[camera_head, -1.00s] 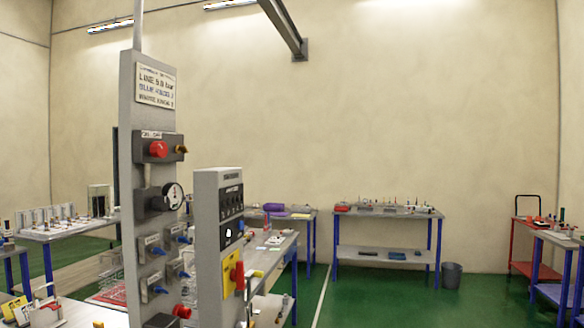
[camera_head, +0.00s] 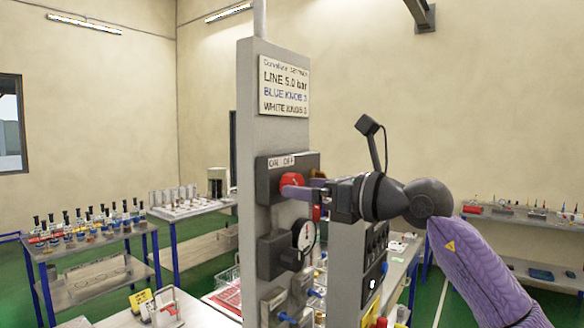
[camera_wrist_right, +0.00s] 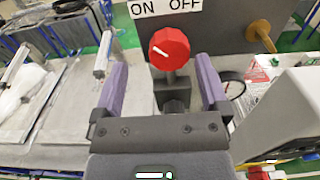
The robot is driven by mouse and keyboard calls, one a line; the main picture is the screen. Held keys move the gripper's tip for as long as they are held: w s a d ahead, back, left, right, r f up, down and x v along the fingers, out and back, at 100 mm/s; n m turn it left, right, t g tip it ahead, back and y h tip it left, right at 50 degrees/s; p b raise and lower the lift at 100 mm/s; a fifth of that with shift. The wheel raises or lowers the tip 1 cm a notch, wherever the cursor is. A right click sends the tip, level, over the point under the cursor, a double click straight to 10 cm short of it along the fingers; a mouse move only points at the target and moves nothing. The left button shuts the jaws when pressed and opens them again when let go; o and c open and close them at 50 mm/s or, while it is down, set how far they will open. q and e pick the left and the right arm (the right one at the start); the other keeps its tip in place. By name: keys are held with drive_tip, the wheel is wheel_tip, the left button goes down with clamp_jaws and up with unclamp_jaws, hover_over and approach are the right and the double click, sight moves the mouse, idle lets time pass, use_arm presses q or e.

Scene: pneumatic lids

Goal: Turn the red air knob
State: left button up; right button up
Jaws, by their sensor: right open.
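The red air knob (camera_head: 292,183) sits on a dark box with an ON/OFF label (camera_head: 281,161), on the tall grey panel post. In the right wrist view the red knob (camera_wrist_right: 169,48) carries a white mark pointing to the upper left, towards ON. My right gripper (camera_head: 300,192) is open at the knob in the head view. In the right wrist view its two purple fingers (camera_wrist_right: 160,85) stand apart, with the knob ahead and between their lines. I cannot tell whether a finger touches it. My left gripper is not in view.
A round gauge (camera_head: 303,238) sits just below the knob box, with blue knobs (camera_head: 287,318) lower down. A brass fitting (camera_wrist_right: 262,32) sticks out right of the knob. A second grey box (camera_head: 345,270) stands close under my right arm. Benches with bottles (camera_head: 95,228) stand at left.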

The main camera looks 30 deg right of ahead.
drive_tip(key=shift+w+a+r+p, duration=0.1)
drive_tip(key=shift+w+p, duration=0.25)
drive_tip(key=shift+w, duration=1.05)
drive_tip(key=shift+w+a+f, duration=0.15)
drive_tip(key=shift+w+f, duration=0.1)
drive_tip(key=shift+w, duration=0.1)
drive_tip(key=c, duration=0.4)
drive_tip(key=shift+s, duration=0.1)
clamp_jaws()
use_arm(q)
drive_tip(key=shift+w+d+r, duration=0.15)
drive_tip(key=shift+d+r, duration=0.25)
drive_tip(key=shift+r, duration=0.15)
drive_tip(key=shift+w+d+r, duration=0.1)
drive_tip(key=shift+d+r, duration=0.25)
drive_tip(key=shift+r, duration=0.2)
